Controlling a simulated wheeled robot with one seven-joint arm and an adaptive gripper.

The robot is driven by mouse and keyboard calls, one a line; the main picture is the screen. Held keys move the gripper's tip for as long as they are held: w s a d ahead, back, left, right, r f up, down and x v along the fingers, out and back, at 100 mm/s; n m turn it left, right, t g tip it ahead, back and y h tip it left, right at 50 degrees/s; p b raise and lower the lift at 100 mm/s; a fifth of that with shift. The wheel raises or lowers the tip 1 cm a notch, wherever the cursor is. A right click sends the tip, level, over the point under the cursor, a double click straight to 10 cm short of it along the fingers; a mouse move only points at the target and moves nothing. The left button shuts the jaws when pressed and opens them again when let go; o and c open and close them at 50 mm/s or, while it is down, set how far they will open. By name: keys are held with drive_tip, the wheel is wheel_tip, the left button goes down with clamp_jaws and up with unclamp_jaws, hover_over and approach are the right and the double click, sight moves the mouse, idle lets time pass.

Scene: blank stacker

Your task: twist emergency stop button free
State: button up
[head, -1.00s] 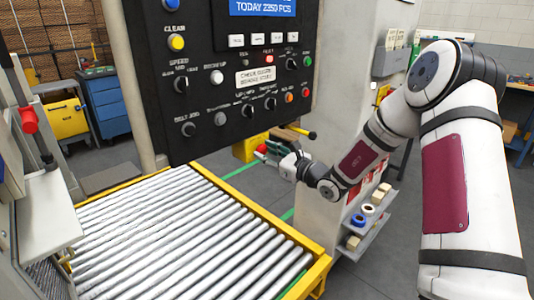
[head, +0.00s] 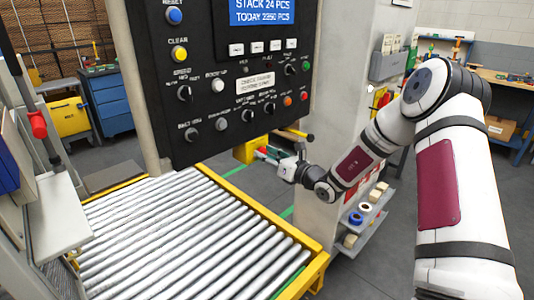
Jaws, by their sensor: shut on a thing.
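A yellow box (head: 244,152) sits under the lower right part of the black control panel. The emergency stop button is at the right side of this box, mostly hidden behind my fingers. My gripper (head: 268,155) reaches it from the right and is shut on the button. The fingertips are small in this view, so the exact grip and the button's turn cannot be told.
The black control panel (head: 200,110) with knobs and buttons hangs above. A yellow-framed roller conveyor (head: 190,235) lies below left. A black-tipped lever (head: 296,134) sticks out just above my gripper. A shelf with tape rolls (head: 355,219) is at the right.

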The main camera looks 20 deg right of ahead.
drive_tip(key=shift+m, duration=0.5)
drive_tip(key=o, duration=1.2)
drive_tip(key=shift+c, duration=0.2)
drive_tip(key=v, duration=1.2)
